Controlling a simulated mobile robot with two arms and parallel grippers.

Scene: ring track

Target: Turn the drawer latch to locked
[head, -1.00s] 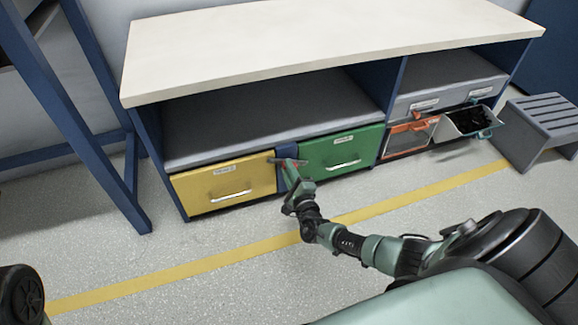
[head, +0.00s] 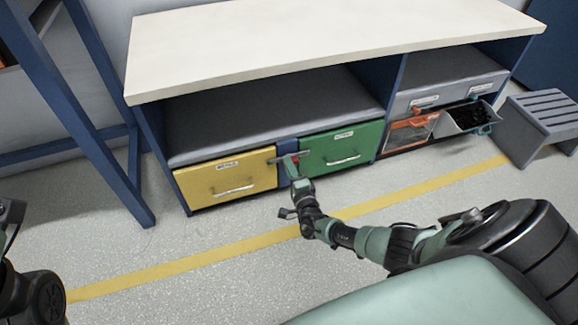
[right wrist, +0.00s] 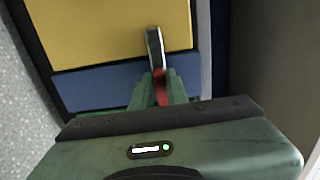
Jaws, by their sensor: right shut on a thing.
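The latch (head: 276,160) is a slim grey bar with a red part, mounted on the blue post between the yellow drawer (head: 205,184) and the green drawer (head: 325,142). The bar lies roughly level, and its left end reaches over the yellow drawer's edge. My right gripper (head: 295,168) is at the post. In the right wrist view, my right gripper (right wrist: 161,88) is shut on the red part, and the latch's grey bar (right wrist: 153,45) sticks out beyond the fingers over the yellow front. Both drawers look shut. Part of my left arm shows at the lower left; its gripper is not visible.
The bench (head: 330,45) has a pale top and an open grey shelf (head: 270,112) above the drawers. An orange-framed bin (head: 408,133) and a tipped-out bin (head: 466,119) are on the right, beside a grey step stool (head: 545,118). Floor in front is clear, with a yellow line (head: 190,263).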

